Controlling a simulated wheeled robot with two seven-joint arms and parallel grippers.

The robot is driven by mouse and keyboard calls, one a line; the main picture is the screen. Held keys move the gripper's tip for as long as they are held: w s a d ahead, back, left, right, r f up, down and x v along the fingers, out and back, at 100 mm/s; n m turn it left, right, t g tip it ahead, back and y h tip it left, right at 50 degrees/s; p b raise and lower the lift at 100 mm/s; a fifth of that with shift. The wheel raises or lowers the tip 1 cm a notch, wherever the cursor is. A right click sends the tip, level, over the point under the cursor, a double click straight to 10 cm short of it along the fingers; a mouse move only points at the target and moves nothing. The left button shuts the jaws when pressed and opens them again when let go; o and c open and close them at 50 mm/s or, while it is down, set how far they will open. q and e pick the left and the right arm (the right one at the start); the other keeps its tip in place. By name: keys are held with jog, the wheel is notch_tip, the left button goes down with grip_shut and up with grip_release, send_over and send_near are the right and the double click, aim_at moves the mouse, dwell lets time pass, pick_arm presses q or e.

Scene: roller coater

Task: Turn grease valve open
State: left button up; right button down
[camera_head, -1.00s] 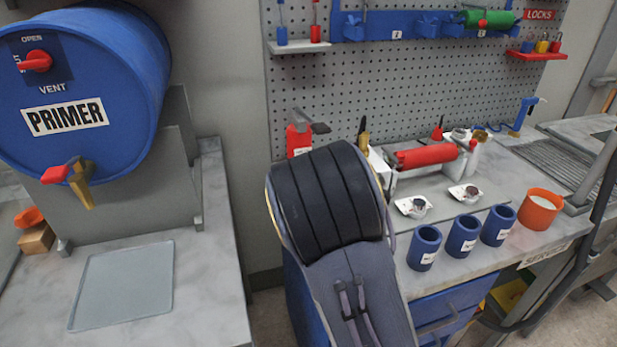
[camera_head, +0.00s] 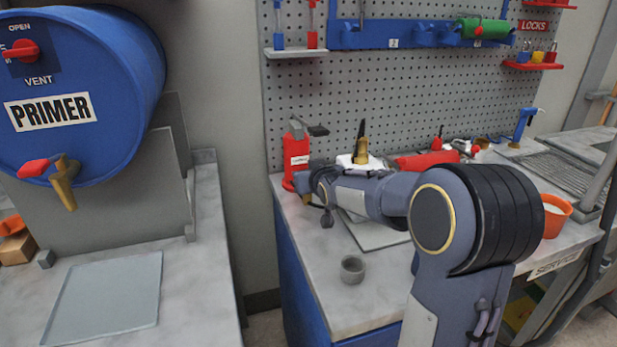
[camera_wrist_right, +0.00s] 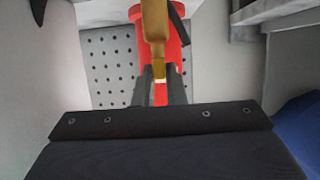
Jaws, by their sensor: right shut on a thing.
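The red grease dispenser (camera_head: 297,158), with a pale label and a dark lever on top, stands at the left of the bench by the pegboard. Its red body (camera_wrist_right: 158,22) fills the upper middle of the right wrist view. A brass valve part (camera_wrist_right: 155,30) runs down in front of it. My right gripper (camera_head: 305,186) is at the dispenser's lower front, partly hidden by its own wrist. My left gripper is not in view.
A small grey cup (camera_head: 353,269) stands on the bench in front of the dispenser. An orange tub (camera_head: 555,215) is at the right. A blue primer drum (camera_head: 120,90) stands at the left.

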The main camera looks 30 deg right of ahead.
jog(key=c, duration=1.5)
grip_release()
jog(key=p+v, duration=0.5)
jog(key=v, duration=0.2)
jog(key=shift+s+a+r, duration=0.1)
jog(key=shift+s+a, duration=0.05)
jog(key=shift+s, duration=0.2)
